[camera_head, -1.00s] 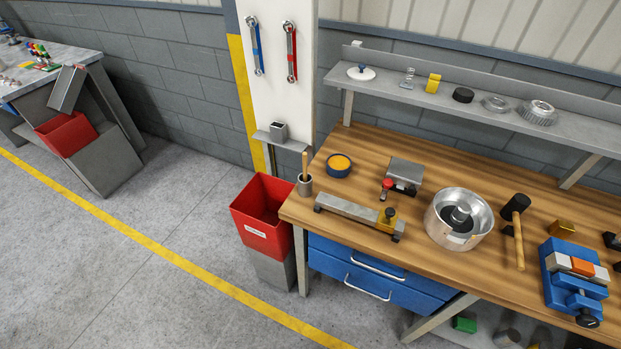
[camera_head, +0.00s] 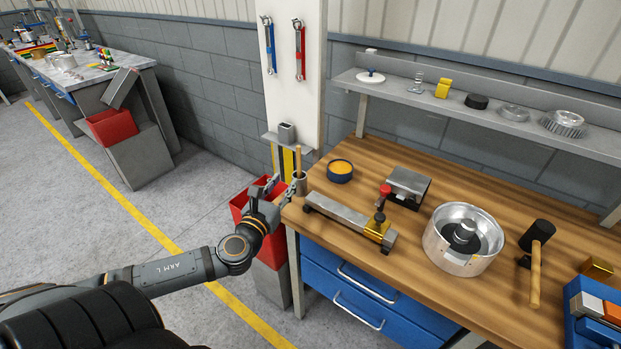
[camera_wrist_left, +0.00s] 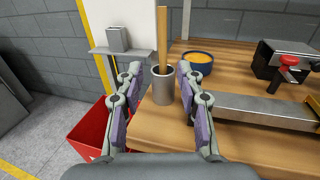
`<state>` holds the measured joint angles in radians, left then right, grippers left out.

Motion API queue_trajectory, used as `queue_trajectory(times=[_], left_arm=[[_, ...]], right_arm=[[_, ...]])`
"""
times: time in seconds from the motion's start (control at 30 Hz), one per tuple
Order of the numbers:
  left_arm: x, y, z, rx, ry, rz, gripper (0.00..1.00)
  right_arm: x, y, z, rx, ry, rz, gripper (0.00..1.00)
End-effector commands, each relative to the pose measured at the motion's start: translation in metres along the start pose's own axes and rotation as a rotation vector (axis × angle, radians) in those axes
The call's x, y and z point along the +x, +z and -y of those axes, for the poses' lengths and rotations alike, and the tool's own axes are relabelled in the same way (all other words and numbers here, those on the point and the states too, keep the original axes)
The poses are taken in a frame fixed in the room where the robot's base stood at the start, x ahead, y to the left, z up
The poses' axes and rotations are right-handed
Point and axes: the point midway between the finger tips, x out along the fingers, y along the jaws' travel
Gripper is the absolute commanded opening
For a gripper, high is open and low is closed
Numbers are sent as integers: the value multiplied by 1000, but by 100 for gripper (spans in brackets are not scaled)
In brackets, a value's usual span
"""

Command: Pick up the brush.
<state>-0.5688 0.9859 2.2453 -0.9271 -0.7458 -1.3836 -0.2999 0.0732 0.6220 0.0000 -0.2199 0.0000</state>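The brush (camera_head: 298,161) stands upright in a grey cup (camera_head: 301,184) at the left corner of the wooden bench, and only its wooden handle shows. Its lower end is hidden in the cup. My left gripper (camera_head: 282,187) is at the bench's left edge, just left of the cup. In the left wrist view the left gripper (camera_wrist_left: 160,76) is open and empty. The brush handle (camera_wrist_left: 162,38) and cup (camera_wrist_left: 163,90) appear between its fingers there, seemingly a little ahead of the fingertips. My right gripper is not in view.
A red bin (camera_head: 238,206) stands below the gripper beside the bench. An orange-filled blue bowl (camera_head: 340,172) and a metal bar fixture (camera_head: 340,213) sit close to the cup. A small ledge with a grey holder (camera_head: 287,133) is on the post behind.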

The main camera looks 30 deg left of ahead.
Motion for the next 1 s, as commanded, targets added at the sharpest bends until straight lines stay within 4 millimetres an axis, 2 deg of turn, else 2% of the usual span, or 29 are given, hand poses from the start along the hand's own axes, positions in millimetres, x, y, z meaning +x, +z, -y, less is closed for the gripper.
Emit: queue_trajectory(times=[0.13, 0.3, 0.57, 0.83, 1.0], left_arm=[[23, -3, -1, -9, 5, 6, 37], [45, -1, -1, -10, 5, 2, 37], [54, -2, 0, -9, 3, 0, 37], [91, -4, 5, -11, 4, 1, 37], [102, -6, 6, -7, 0, 0, 37]], right_arm=[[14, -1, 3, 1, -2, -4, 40], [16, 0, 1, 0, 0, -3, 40], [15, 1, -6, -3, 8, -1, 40], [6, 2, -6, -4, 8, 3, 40], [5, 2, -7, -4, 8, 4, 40]])
